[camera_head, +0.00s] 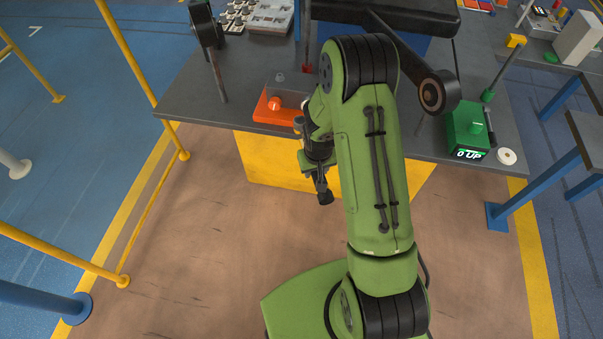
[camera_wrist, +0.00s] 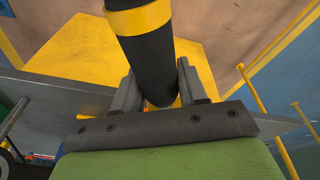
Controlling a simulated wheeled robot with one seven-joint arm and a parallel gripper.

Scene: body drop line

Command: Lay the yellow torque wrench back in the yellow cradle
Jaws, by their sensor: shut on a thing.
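My gripper (camera_wrist: 157,88) is shut on a thick black handle with a yellow band, which I take to be the yellow torque wrench (camera_wrist: 147,50). The handle stands between the two fingers and runs out of the top of the wrist view. In the head view my gripper (camera_head: 318,172) is in front of the workbench's near edge, and a dark end of the held tool (camera_head: 325,197) shows just below it. The rest of the wrench is hidden or out of frame. I cannot make out the yellow cradle for certain in either view.
The grey workbench (camera_head: 190,98) has a yellow front panel (camera_head: 262,160). On it are an orange-red tray (camera_head: 268,117), a green box reading "0 UP" (camera_head: 466,130) and a white roll (camera_head: 507,156). Yellow rails (camera_head: 150,215) stand at left. Brown floor in front is clear.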

